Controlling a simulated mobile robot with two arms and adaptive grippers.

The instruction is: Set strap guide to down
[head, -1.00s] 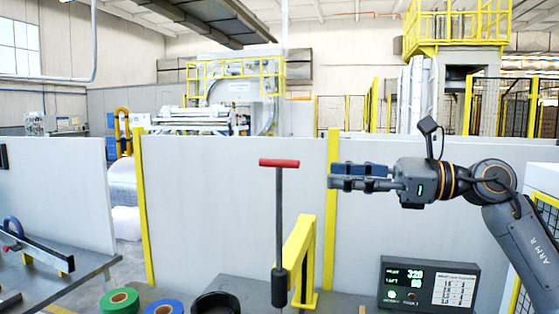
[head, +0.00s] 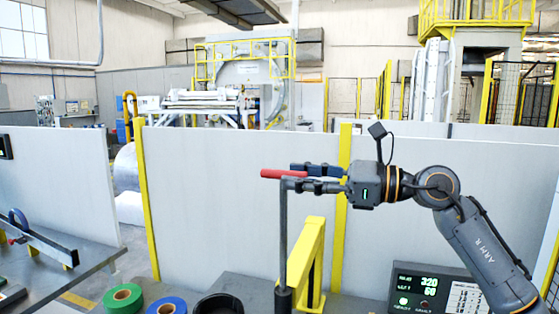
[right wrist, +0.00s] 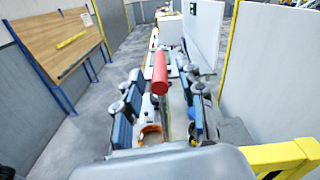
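The strap guide lever is a dark upright rod (head: 283,235) with a red crossbar handle (head: 283,174) on top, standing raised beside a yellow bracket. My right gripper (head: 291,175) reaches in from the right, level with the handle, its fingers at the handle's right part. In the right wrist view the red handle (right wrist: 160,75) shows between the two finger pads, with gaps on both sides. The right gripper (right wrist: 160,105) is open around it and not visibly closed on it. My left gripper is not in view.
A yellow bracket (head: 306,262) stands right of the rod. A display box (head: 436,287) reads 320 and 60. Green (head: 122,298) and blue (head: 166,306) rolls sit at the front. Pale partition panels (head: 240,200) stand behind.

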